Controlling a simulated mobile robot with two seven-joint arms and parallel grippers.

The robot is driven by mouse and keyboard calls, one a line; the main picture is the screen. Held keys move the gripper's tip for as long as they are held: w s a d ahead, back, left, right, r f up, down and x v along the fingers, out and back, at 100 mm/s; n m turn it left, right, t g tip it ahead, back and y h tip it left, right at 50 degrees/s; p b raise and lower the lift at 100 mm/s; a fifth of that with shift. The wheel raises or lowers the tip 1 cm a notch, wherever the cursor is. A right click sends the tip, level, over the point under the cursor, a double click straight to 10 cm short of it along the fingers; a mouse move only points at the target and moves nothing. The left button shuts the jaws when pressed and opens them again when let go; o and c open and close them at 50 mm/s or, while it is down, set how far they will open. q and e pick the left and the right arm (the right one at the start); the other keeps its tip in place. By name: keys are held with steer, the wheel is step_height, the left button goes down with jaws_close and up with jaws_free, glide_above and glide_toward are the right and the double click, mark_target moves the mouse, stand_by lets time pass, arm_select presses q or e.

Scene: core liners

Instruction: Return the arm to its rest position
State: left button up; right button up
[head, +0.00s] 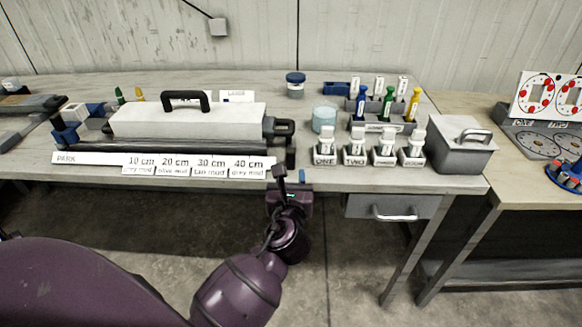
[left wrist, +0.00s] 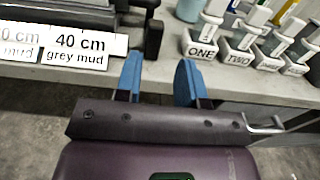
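My left arm, dark purple, comes in from the bottom left of the head view and reaches up toward the table's front edge. Its gripper (head: 290,180) is at the front edge of the workbench (head: 330,182), just right of the "40 cm grey mud" label (head: 247,168). In the left wrist view the gripper (left wrist: 160,70) has two blue fingers standing well apart. My right gripper is in neither view.
A long grey box with a black handle (head: 190,120) lies behind the labels. Several numbered holders with white-capped vials (head: 355,150), a lidded grey box (head: 460,150) and a drawer (head: 395,208) are to the right. The floor in front is clear.

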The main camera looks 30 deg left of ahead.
arm_select(q)
steer(key=shift+s+d, duration=0.1)
steer(key=shift+s, duration=0.1)
stand_by(0.5)
steer(key=s+d+f+n+h, duration=0.2)
steer(key=f+n+h, duration=0.25)
steer(key=n, duration=0.75)
steer(key=s+d+f+n+h, duration=0.3)
steer(key=f+n+h, duration=0.15)
steer(key=n, duration=0.65)
steer(key=s+a+f+n+g, duration=0.1)
steer(key=s+f+n+g, duration=0.1)
steer(key=s+f, duration=0.3)
steer(key=s+a+f+n+g+p, duration=0.1)
steer(key=s+f, duration=0.4)
steer(key=s, duration=0.7)
steer(key=a+n+g, duration=0.1)
steer(key=n, duration=0.1)
steer(key=shift+s+n, duration=0.25)
steer(key=shift+n, duration=0.05)
